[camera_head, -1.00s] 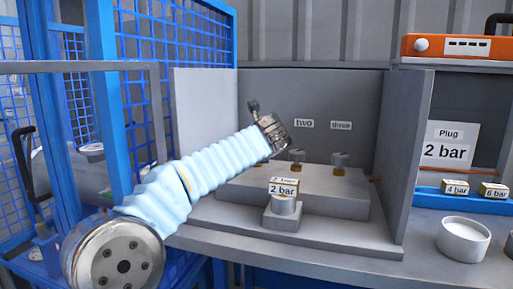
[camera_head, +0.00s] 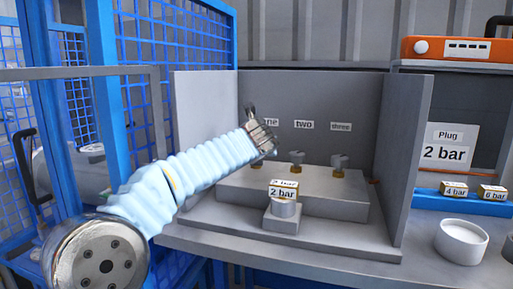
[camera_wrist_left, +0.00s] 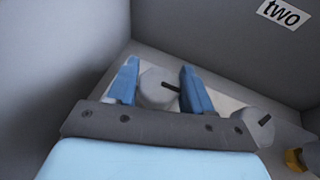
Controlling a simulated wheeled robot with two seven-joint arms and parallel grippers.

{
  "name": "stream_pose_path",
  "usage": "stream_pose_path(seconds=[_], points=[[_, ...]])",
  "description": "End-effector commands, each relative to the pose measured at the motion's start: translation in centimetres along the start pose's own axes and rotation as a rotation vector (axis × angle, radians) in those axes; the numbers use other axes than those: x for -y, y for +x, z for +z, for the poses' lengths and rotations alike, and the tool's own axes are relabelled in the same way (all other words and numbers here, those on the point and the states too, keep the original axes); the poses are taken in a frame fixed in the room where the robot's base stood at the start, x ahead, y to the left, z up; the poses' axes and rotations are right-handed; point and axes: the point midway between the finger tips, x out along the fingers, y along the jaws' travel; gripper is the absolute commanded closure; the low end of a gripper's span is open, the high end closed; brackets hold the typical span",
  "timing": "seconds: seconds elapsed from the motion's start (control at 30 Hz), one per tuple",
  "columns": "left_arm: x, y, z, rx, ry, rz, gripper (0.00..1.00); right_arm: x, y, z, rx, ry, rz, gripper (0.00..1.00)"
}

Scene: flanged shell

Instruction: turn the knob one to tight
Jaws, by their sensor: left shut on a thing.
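Knob one (camera_wrist_left: 158,90) is a grey round knob with a dark pointer, between the two blue fingers of my left gripper (camera_wrist_left: 160,85) in the left wrist view. The gripper is shut on it. In the head view my left gripper (camera_head: 264,140) is at the left end of the grey block and hides knob one. The label "one" (camera_head: 272,122) is partly covered by the gripper. Knob two (camera_head: 297,158) and knob three (camera_head: 339,162) stand to the right on the block. My right gripper is not in view.
A block with a "2 bar" plug (camera_head: 283,190) stands in front of the knobs. Grey walls (camera_head: 408,160) enclose the fixture. A round white dish (camera_head: 462,240) and a blue tray (camera_head: 462,203) with plugs are at right.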

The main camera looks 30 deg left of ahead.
Motion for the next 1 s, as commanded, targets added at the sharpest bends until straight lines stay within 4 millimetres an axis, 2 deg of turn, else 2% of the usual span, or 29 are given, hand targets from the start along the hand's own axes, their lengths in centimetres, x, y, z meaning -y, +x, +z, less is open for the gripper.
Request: stream_pose_path(seconds=[0.2,0.23,0.33,0.6,0.73,0.87,1.0], points=[[0.1,0.0,0.0,0.002,0.000,-0.001,0.80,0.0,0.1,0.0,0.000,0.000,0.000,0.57],[0.1,0.0,0.0,0.002,0.000,-0.001,0.45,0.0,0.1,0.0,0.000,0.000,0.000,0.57],[0.1,0.0,0.0,0.002,0.000,-0.001,0.30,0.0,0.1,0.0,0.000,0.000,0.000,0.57],[0.0,0.0,0.0,0.002,0.000,0.000,0.29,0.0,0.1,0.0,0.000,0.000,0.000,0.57],[0.1,-0.9,0.0,0.002,-0.001,-0.001,0.29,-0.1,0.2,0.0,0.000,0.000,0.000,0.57],[0.0,-3.4,0.0,0.004,-0.001,-0.002,0.29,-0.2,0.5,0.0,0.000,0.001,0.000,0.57],[0.1,-6.9,0.0,0.005,-0.001,-0.003,0.29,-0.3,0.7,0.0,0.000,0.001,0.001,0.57]])
